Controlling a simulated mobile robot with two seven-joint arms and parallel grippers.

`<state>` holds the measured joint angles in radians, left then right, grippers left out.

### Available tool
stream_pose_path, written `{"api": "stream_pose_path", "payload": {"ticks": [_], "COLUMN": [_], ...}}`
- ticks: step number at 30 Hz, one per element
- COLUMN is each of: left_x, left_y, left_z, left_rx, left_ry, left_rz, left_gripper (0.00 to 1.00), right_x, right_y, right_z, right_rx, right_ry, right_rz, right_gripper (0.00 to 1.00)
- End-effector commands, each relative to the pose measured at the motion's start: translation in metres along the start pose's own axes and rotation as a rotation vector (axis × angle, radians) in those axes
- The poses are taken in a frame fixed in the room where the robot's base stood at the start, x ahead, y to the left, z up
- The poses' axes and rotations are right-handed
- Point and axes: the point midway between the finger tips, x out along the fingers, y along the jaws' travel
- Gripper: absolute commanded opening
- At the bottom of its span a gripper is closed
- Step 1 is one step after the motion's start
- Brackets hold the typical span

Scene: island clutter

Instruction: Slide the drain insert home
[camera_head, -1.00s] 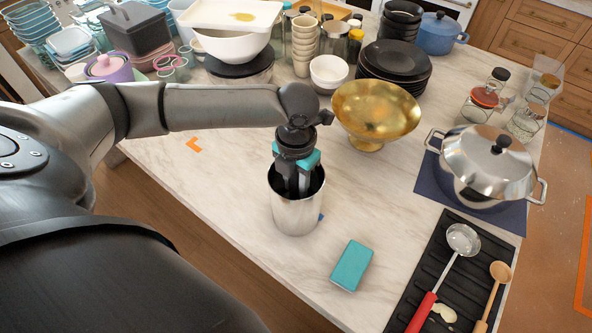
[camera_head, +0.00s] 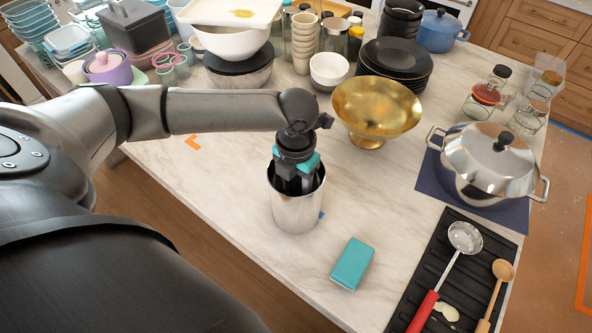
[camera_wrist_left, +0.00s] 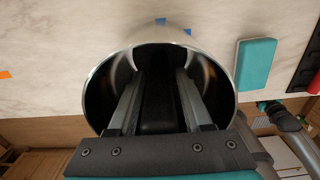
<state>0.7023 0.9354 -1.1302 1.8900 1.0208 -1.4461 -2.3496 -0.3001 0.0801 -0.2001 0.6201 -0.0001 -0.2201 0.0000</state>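A steel cylinder (camera_head: 296,208) stands upright on the marble counter, and its round mouth (camera_wrist_left: 90,75) shows in the wrist view. My left gripper (camera_head: 297,185) points down into it, with its fingers inside the rim. The wrist view shows the two fingers (camera_wrist_left: 160,95) spread apart, with a dark gap between them. The inside is black and shadowed, so I cannot make out the drain insert or its seating. A grey jointed part with a teal piece (camera_wrist_left: 268,105) at the right of the wrist view looks like my right arm's end; its fingers are not clear.
A teal sponge (camera_head: 352,264) lies right of the cylinder. A gold bowl (camera_head: 377,108) stands close behind. A lidded pot (camera_head: 489,165) and a black rack (camera_head: 452,265) with ladle and spoon are at right. The counter's front left is clear.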

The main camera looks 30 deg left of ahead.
Motion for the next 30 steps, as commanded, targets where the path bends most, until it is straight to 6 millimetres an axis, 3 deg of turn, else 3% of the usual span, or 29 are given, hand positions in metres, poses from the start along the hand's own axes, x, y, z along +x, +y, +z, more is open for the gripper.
{"api": "stream_pose_path", "payload": {"ticks": [4, 12, 16, 30], "left_x": [0.0, -0.001, -0.013, -0.118], "left_y": [0.0, 0.0, 0.0, 0.0], "left_z": [0.0, 0.0, 0.001, 0.001], "left_rx": [0.0, 0.0, 0.0, 0.0], "left_ry": [0.0, 0.0, -0.003, -0.006], "left_rz": [0.0, 0.0, 0.0, 0.0], "left_gripper": [0.67, 0.67, 0.67, 0.67], "right_x": [0.0, 0.0, -0.001, -0.007], "right_y": [0.0, 0.0, 0.0, 0.0], "right_z": [0.0, 0.0, 0.0, -0.001], "right_rx": [0.0, 0.0, 0.0, 0.0], "right_ry": [0.0, 0.0, 0.0, 0.0], "right_rz": [0.0, 0.0, 0.0, 0.0], "right_gripper": [0.5, 0.5, 0.5, 0.5]}}
